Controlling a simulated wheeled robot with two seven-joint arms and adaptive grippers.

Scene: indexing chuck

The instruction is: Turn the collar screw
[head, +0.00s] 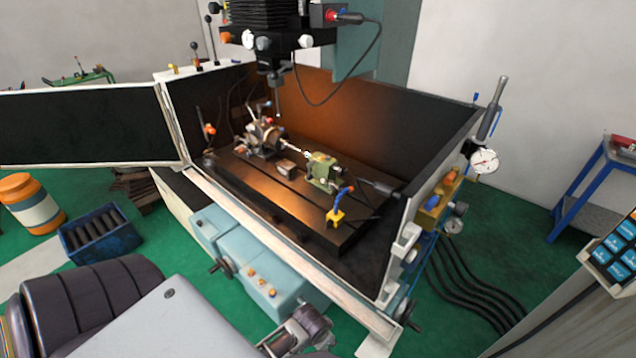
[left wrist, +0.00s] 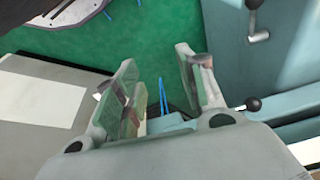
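The indexing chuck (head: 265,137) stands at the back left of the machine's dark table (head: 262,190). A thin bright shaft (head: 294,149) runs from it toward a green tailstock (head: 323,172). The collar screw is too small to make out in the head view, and the left wrist view does not show it. My left gripper (head: 308,326) is at the bottom of the head view, in front of the machine and well away from the chuck. In the left wrist view its fingers (left wrist: 160,78) are apart with nothing between them. My right gripper is not in view.
The dark spindle head (head: 275,40) hangs above the table. Enclosure walls and an open door (head: 75,125) surround it; the front is open above a pale ledge (head: 290,250). Teal boxes (head: 250,275) with cranks stand below. A blue nozzle on a yellow block (head: 335,216) stands at the table's front.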

